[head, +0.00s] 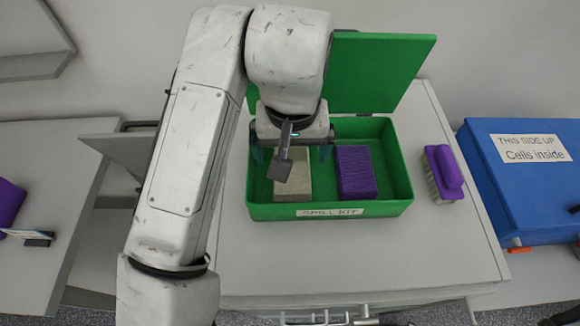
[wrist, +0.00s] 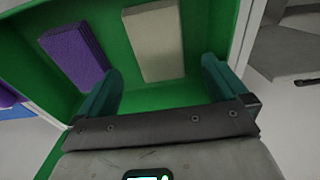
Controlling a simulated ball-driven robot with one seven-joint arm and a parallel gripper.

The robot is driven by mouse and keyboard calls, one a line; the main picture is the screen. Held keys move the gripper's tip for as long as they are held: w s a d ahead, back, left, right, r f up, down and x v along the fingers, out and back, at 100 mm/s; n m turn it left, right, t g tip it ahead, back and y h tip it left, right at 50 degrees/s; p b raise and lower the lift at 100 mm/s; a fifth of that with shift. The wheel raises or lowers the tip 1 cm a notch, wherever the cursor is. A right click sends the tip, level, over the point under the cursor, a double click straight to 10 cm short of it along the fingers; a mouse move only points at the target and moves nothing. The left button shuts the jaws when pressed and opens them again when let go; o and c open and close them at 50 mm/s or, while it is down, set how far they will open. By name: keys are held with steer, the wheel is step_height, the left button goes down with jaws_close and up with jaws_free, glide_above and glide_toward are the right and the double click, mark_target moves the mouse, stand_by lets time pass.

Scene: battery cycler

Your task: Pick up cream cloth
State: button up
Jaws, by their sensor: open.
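The cream cloth (head: 298,186) is a flat, pale block lying in the left part of the open green spill kit box (head: 268,211). In the wrist view, the cream cloth (wrist: 153,42) lies just beyond and between the fingertips. My gripper (head: 291,154) is over the box at the cloth's back end. In the wrist view, my gripper (wrist: 161,70) has its teal fingers wide apart with nothing between them. My wrist hides part of the cloth in the head view.
A purple cloth (head: 356,173) lies in the box to the right of the cream one. The green lid (head: 380,75) stands open behind. A purple brush (head: 445,173) and a blue case (head: 520,190) are to the right. The bench front (head: 350,255) is clear.

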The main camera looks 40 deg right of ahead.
mark_target(292, 171)
steer(key=shift+f+p, duration=0.6)
steer(key=shift+f, duration=2.1)
steer(key=shift+c, duration=0.2)
steer(key=c, duration=1)
